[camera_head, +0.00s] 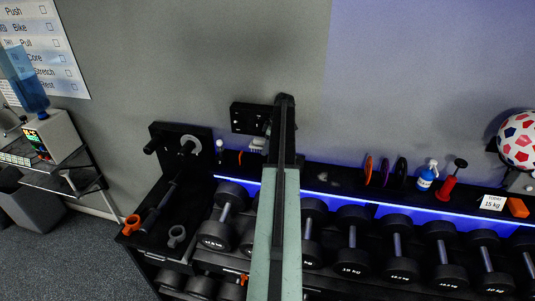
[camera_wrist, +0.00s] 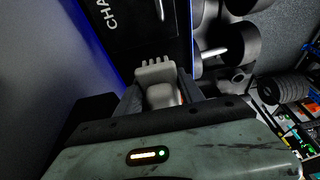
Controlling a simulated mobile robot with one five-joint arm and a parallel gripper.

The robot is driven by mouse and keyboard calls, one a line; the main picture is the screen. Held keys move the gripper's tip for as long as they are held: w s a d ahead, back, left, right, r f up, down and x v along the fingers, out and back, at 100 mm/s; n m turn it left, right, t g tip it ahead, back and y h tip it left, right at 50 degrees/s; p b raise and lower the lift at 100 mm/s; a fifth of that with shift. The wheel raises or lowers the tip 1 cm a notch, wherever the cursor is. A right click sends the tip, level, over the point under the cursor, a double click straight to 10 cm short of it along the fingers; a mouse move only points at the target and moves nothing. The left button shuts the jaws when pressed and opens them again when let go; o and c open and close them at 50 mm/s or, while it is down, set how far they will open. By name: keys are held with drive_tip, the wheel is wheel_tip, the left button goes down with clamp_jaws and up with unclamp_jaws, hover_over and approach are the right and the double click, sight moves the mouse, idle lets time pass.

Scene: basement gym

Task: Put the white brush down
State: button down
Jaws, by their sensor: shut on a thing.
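The white brush (camera_wrist: 155,72) sits between the two dark fingers of my gripper (camera_wrist: 160,92) in the wrist view, its short prongs or bristles pointing away from the gripper. My gripper is shut on it. In the head view a small pale piece of the brush (camera_head: 257,144) shows just left of my arm, above the back of the rack's top shelf. My arm hides much of the gripper there. I cannot tell whether the brush touches the shelf.
The rack's top shelf holds a blue-and-white bottle (camera_head: 427,176), a red object (camera_head: 449,184), an orange block (camera_head: 517,208) and upright discs (camera_head: 384,171). Several dumbbells (camera_head: 352,256) fill the tier below. A black surface lettered "CHA" (camera_wrist: 130,22) lies beyond the brush. A ball (camera_head: 518,141) is far right.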

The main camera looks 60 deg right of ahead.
drive_tip(key=shift+f+b, duration=1.75)
drive_tip(key=shift+f, duration=0.65)
drive_tip(key=c, duration=0.7)
unclamp_jaws()
drive_tip(key=shift+r, duration=0.1)
drive_tip(key=p+v, duration=0.8)
drive_tip(key=v, duration=0.1)
drive_tip(key=shift+w+a+p, duration=0.1)
drive_tip(key=shift+w+p, duration=0.05)
drive_tip(key=shift+p, duration=0.2)
